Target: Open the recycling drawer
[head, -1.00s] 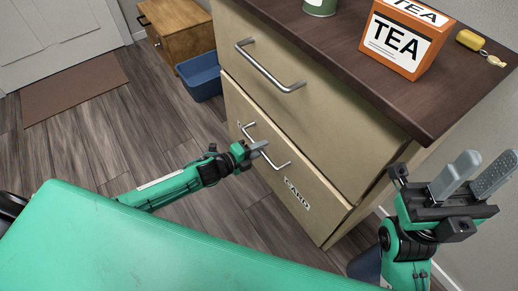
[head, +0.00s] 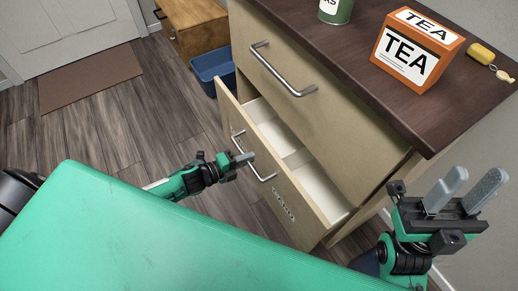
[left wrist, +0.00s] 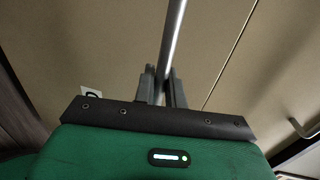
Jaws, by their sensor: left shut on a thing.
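The lower drawer (head: 312,222) of the cane-coloured cabinet is pulled partway out, showing a pale interior with a crosswise divider and no visible contents. A label (head: 283,205) on its front is too blurred to read now. My left gripper (head: 243,160) is shut on the drawer's metal bar handle (head: 264,178). In the left wrist view, the handle (left wrist: 174,35) runs between the fingers of the left gripper (left wrist: 162,84). My right gripper (head: 466,190) is open and empty in front of the cabinet's right end.
The upper drawer (head: 330,125) is closed, with its own bar handle (head: 283,75). On the dark countertop (head: 370,95) stand an orange tea box (head: 409,55), a green tin (head: 335,10) and a yellow item (head: 481,54). A blue bin (head: 210,72) stands on the floor beyond the cabinet.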

